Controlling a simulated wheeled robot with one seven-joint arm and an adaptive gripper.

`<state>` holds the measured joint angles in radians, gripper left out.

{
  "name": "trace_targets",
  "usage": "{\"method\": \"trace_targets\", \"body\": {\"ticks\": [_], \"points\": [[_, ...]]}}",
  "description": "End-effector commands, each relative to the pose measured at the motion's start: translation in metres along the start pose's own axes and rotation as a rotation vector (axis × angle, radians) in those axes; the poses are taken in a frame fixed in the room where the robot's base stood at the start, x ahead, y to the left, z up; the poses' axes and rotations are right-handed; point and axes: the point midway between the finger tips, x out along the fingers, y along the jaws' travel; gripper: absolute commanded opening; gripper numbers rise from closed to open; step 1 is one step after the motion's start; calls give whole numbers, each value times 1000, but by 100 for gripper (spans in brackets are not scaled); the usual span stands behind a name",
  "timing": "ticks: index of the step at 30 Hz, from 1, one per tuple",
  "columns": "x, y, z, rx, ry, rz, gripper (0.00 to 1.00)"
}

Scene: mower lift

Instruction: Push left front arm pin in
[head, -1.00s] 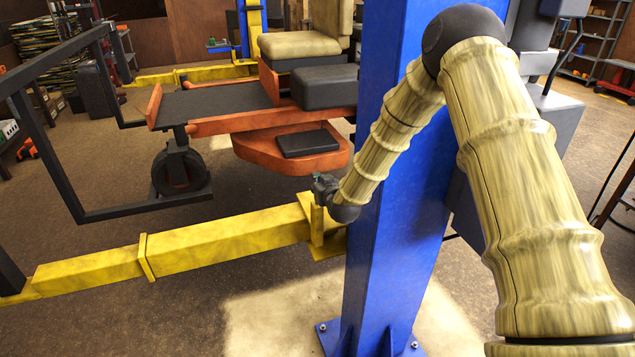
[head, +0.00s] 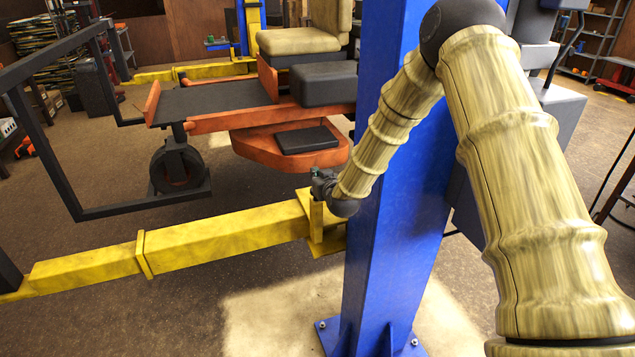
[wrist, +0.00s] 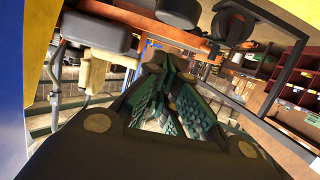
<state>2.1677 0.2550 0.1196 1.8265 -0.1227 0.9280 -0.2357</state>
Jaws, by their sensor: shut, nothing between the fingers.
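The yellow left front lift arm (head: 215,242) runs low from the blue post (head: 400,200) toward the left. A yellow upright bracket (head: 316,222) stands at its post end. My gripper (head: 318,176) is at the top of this bracket, small and dark, close above it or touching; I cannot tell which. In the wrist view my gripper's fingers (wrist: 172,62) with green ridged pads come together at the tips, and nothing shows between them. I cannot make out the arm pin in either view; it may be hidden behind my gripper and wrist.
An orange mower (head: 290,143) with a black deck and tan seat (head: 300,42) stands behind the yellow arm. A dark metal frame (head: 45,150) is at the left. The blue post stands close beside my forearm. The floor in front of the yellow arm is clear.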

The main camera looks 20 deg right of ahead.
Motion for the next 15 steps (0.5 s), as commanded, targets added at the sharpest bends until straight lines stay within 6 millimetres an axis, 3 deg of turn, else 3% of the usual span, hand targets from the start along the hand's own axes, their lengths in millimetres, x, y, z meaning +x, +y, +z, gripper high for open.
{"method": "trace_targets", "body": {"ticks": [1, 3, 15], "points": [[-3, -1, -15, -1, 4, -1, 0], [-12, -1, -6, 0, 0, -1, 0], [-71, -1, -8, 0, 2, -1, 0]]}}
